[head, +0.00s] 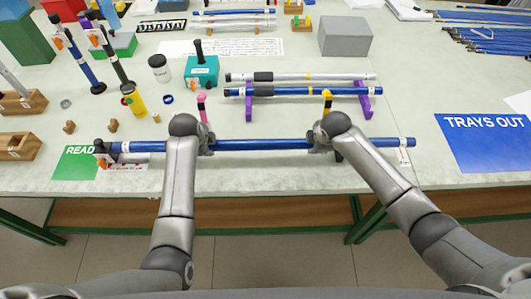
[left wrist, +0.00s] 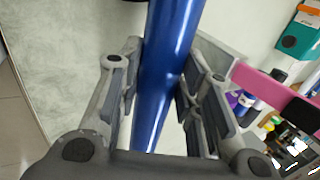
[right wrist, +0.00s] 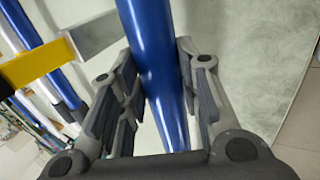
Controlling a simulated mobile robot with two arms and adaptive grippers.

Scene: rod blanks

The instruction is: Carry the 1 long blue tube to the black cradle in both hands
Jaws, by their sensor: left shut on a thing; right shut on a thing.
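A dark piece with orange (head: 101,152) is at the tube's left end. I cannot tell for sure which thing is the black cradle.
A pink post (head: 203,106) and a yellow post (head: 327,102) stand just behind the tube. Behind them, purple supports (head: 364,103) hold a shorter blue tube (head: 315,91) and a silver one. A green READ sheet (head: 76,163) lies left, a blue TRAYS OUT sheet (head: 486,140) right.

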